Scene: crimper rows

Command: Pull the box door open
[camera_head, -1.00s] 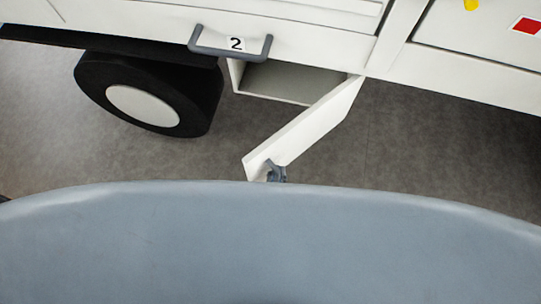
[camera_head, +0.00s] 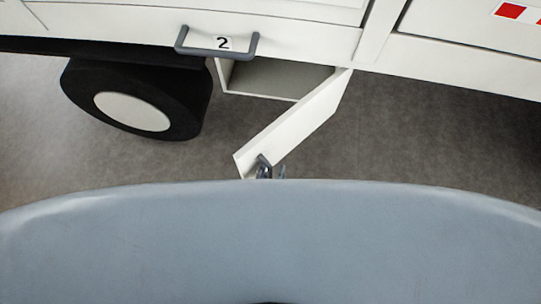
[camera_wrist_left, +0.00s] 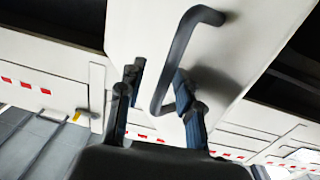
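The white box door (camera_head: 295,122) stands swung well out from the white box (camera_head: 228,78) under the vehicle body, and part of the inside shows. Its dark bar handle (camera_head: 263,162) is near the free edge; in the left wrist view the door (camera_wrist_left: 245,50) fills the upper middle, with the bent handle (camera_wrist_left: 181,48) on it. My left gripper (camera_wrist_left: 160,98) has its fingers apart, with the handle's lower end between them. I cannot tell whether a finger touches it. In the head view only a small part of the gripper (camera_head: 282,172) shows. My right gripper is not in view.
A drawer front (camera_head: 290,38) marked 2 with a grey handle (camera_head: 216,52) is above the box. A black wheel (camera_head: 135,100) stands to the left. My own grey-blue body hides the lower part of the head view. The grey floor (camera_head: 430,130) is clear right of the door.

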